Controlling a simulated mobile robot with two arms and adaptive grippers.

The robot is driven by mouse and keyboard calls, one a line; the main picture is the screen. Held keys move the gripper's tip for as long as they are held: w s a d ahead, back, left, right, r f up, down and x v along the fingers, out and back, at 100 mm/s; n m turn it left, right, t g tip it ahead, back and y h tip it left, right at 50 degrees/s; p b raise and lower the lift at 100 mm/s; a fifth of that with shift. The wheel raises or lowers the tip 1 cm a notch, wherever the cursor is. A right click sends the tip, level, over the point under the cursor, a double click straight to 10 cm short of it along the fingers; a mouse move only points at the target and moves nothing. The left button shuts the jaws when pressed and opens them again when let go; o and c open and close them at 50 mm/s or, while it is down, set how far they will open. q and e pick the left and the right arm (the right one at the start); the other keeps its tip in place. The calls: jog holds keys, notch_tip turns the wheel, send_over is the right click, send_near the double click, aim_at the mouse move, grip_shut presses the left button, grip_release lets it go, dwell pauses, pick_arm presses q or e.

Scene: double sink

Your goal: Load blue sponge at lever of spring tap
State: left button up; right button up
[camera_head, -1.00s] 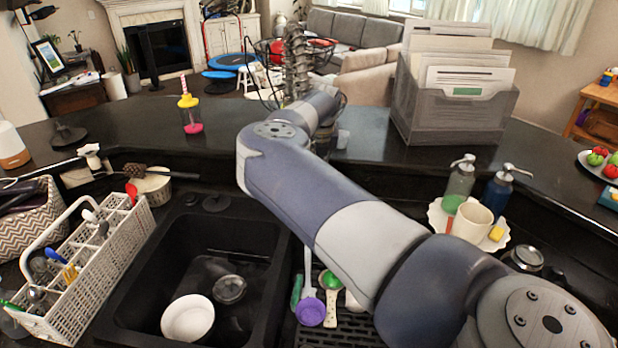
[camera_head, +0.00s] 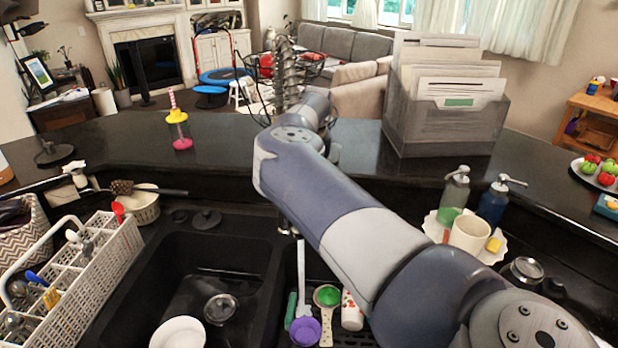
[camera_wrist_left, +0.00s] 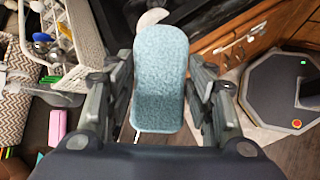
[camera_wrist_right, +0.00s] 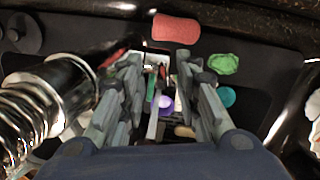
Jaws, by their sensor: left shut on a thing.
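In the left wrist view my left gripper (camera_wrist_left: 160,100) is shut on a light blue sponge (camera_wrist_left: 161,75), a long rounded block held between the fingers. This gripper is outside the head view. The spring tap (camera_head: 289,72) stands behind the sink in the head view, partly covered by my right arm. Its shiny metal coil (camera_wrist_right: 35,110) fills the left of the right wrist view. My right gripper (camera_wrist_right: 157,60) is open beside it, with no object clearly between the fingers. The tap's lever cannot be made out.
The black sink (camera_head: 205,290) holds a white bowl (camera_head: 178,332). A white utensil rack (camera_head: 85,270) stands to its left. Soap bottles and a mug (camera_head: 468,237) stand at the right. A pink sponge (camera_wrist_right: 175,29) and green scrubber (camera_wrist_right: 223,63) lie before my right gripper.

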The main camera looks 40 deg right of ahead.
jog(key=shift+r, duration=0.1)
notch_tip(320, 180, up, 12)
jog(key=s, duration=0.1)
jog(key=shift+s+a, duration=0.15)
jog(key=shift+s, duration=0.15)
dwell(0.3)
